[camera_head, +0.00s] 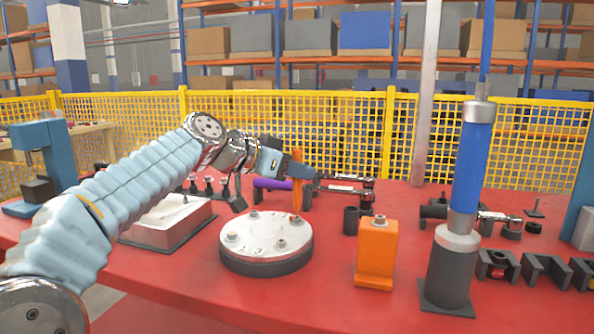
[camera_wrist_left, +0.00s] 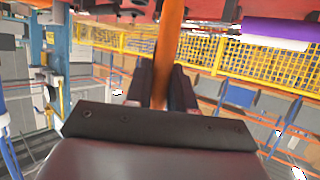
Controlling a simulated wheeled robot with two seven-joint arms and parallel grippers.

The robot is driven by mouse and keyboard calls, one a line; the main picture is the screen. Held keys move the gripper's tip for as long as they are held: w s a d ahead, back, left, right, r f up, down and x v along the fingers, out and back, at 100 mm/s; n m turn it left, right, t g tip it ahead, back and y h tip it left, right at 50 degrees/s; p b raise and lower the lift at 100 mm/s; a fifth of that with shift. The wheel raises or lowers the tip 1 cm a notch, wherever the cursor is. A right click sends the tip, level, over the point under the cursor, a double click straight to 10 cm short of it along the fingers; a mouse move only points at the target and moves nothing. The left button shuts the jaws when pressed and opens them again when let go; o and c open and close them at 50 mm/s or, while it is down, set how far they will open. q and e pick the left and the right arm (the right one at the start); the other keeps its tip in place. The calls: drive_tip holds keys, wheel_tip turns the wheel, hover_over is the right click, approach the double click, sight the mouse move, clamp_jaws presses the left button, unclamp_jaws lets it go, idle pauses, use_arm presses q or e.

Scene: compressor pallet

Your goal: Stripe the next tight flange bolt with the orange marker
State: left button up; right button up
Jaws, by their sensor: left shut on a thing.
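My left gripper (camera_head: 291,172) is shut on the orange marker (camera_head: 297,192), which it holds upright. The marker also shows in the left wrist view (camera_wrist_left: 168,45), between the dark fingers (camera_wrist_left: 160,88). The round flange (camera_head: 262,262) has a pale top and dark side, with several bolts around its top. The marker's lower end is just above or at the far-right bolt (camera_head: 297,219); I cannot tell whether they touch. The near-left bolt (camera_head: 232,237), near bolt (camera_head: 282,244) and far-left bolt (camera_head: 254,215) are uncovered. Any stripes are too small to make out. My right gripper is out of view.
An orange block (camera_head: 376,255) stands right of the flange, and a tall blue cylinder (camera_head: 469,165) on a dark base beyond it. A purple cylinder (camera_head: 270,184) and metal tool (camera_head: 342,188) lie behind. The red table's front is clear.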

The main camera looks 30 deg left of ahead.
sight(297, 149)
use_arm(q)
drive_tip(key=shift+r+p, duration=1.55)
drive_tip(key=shift+r, duration=0.7)
